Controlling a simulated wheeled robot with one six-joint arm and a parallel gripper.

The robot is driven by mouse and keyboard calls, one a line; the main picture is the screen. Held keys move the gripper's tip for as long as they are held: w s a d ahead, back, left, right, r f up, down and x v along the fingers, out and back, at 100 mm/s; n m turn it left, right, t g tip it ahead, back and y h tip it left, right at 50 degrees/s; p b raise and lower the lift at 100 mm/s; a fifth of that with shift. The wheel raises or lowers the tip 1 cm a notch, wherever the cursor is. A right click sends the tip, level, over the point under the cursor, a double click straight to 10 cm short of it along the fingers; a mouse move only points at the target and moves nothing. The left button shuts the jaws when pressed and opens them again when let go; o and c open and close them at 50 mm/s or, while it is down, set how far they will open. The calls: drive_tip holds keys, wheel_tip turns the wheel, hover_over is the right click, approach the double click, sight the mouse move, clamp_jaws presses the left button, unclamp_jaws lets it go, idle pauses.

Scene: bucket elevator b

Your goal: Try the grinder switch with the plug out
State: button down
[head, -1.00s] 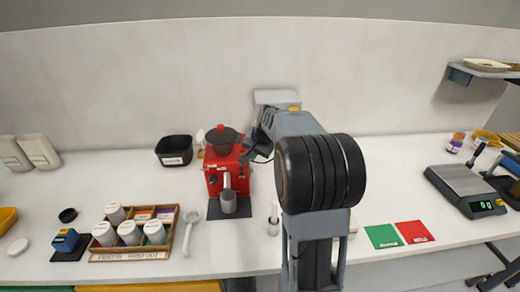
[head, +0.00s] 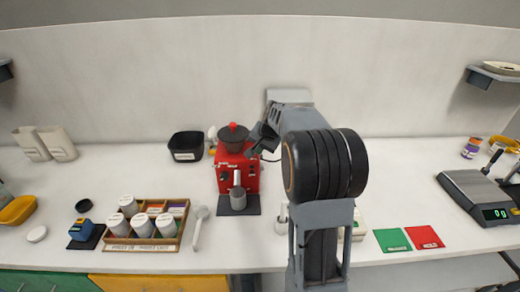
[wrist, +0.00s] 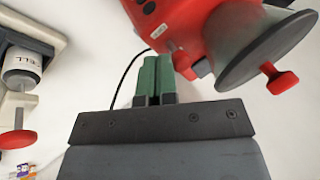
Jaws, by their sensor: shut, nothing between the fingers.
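The red grinder (head: 224,187) with a dark hopper stands on the counter at the middle left, a metal cup in front of it. In the wrist view its red body (wrist: 185,22) fills the upper right, with small dark round controls on it; I cannot tell which is the switch. My gripper (head: 252,152) is beside the grinder's upper right side. In the wrist view the green fingers (wrist: 155,62) are together and empty, close to the red body; contact is unclear. A black cord (wrist: 124,76) runs left of the fingers. The plug cannot be made out.
A grey box (head: 288,95) on the wall is partly behind my arm. Left of the grinder are a black bin (head: 185,146), a wooden tray (head: 140,247) of jars and a white spoon (head: 197,228). Green and red cards (head: 425,237) and a scale (head: 478,192) lie to the right.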

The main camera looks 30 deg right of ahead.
drive_tip(key=shift+w+d+r, duration=0.15)
drive_tip(key=shift+w+r, duration=0.05)
drive_tip(key=shift+w, duration=0.05)
drive_tip(key=shift+w+d+r, duration=0.15)
drive_tip(key=shift+w+d, duration=0.1)
drive_tip(key=shift+w, duration=0.35)
drive_tip(key=shift+w+d+r, duration=0.15)
drive_tip(key=shift+w+d, duration=0.1)
drive_tip(key=shift+w, duration=0.35)
drive_tip(key=shift+s, duration=0.1)
drive_tip(key=shift+r+p, duration=0.25)
drive_tip(key=shift+p, duration=0.2)
drive_tip(key=shift+r+p, duration=0.45)
drive_tip(key=shift+r, duration=0.15)
